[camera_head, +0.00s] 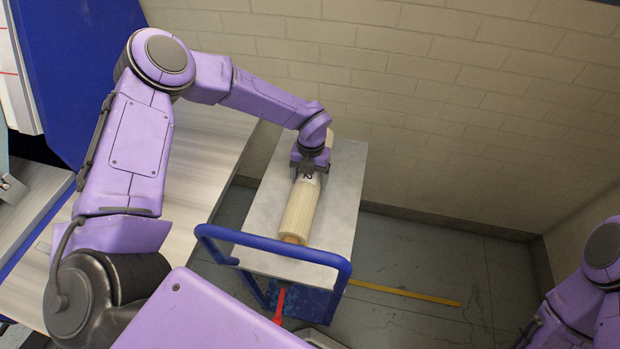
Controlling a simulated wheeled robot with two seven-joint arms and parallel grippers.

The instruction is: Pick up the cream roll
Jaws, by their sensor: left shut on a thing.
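The cream roll (300,212) lies lengthwise on the grey top of a cart (341,196). I cannot tell whether the roll is clear of the cart top. Part of my right arm (590,290) shows at the right edge; its fingertips are not visible.
The cart has a blue handle rail (275,248) on the near side. A pale metal surface (205,165) runs along the left, beside blue machinery (75,60). A brick wall (450,110) stands behind. The floor right of the cart is open, with a yellow strip (405,292).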

